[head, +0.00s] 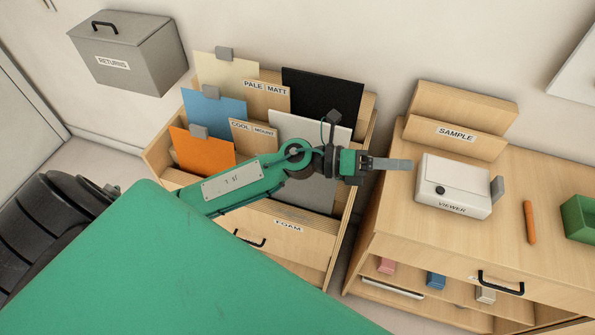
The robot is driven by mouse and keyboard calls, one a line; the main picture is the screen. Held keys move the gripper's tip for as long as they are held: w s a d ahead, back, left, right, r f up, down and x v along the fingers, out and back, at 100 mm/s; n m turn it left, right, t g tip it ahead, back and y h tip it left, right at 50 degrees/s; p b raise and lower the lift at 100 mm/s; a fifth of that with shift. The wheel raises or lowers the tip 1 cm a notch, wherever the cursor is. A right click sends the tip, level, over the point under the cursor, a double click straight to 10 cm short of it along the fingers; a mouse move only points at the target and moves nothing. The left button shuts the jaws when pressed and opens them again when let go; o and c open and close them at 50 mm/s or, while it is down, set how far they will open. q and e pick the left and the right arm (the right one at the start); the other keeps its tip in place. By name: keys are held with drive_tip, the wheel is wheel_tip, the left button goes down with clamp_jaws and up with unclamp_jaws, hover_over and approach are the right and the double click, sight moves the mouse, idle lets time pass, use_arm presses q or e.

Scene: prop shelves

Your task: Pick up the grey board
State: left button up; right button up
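The grey board (306,197) stands in the front right part of the open wooden file box (157,158), in front of a white board (290,127). My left forearm crosses in front of it and hides its upper part. My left gripper (398,164) is to the right of the box, over the gap towards the right cabinet, pointing right at the viewer. Its fingers are seen edge-on, so whether they are open or shut cannot be told. No board shows in it. My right gripper is not in view.
Cream (226,77), blue (214,110) and orange (202,153) boards with grey tabs fill the left side; a black board (322,92) stands behind. On the right cabinet (400,225) are the viewer (452,190), a sample rack (455,136), an orange stick (529,222) and a green box (580,221). A returns bin (130,62) hangs back left.

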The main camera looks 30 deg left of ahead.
use_arm(q)
drive_tip(key=s+a+f+m+g+y, duration=0.1)
drive_tip(key=a+f+m+g+y, duration=0.4)
drive_tip(key=f+m+g+y, duration=0.35)
drive_tip(key=w+a+m+y, duration=0.1)
drive_tip(key=a+y, duration=0.2)
drive_tip(key=a, duration=0.3)
drive_tip(key=w+a+f+m+y, duration=0.1)
drive_tip(key=a+y, duration=0.2)
drive_tip(key=a, duration=0.3)
drive_tip(key=a+f+m+t+y, duration=0.1)
drive_tip(key=a+y, duration=0.2)
drive_tip(key=a, duration=0.3)
drive_tip(key=shift+w+a+f+m, duration=0.25)
drive_tip(key=shift+w+a, duration=0.1)
drive_tip(key=shift+w, duration=0.05)
drive_tip(key=shift+a+f+y+p, duration=0.15)
drive_tip(key=shift+a+y+p, duration=0.1)
drive_tip(key=shift+p, duration=0.05)
wheel_tip(320, 180, down, 8)
drive_tip(key=shift+r+p, duration=0.1)
drive_tip(key=shift+p, duration=1.05)
drive_tip(key=shift+d+f+p, duration=0.1)
drive_tip(key=shift+f+p, duration=0.3)
drive_tip(key=shift+f, duration=0.05)
wheel_tip(320, 180, down, 5)
drive_tip(key=shift+r+p, duration=0.15)
drive_tip(key=shift+p, duration=0.95)
clamp_jaws()
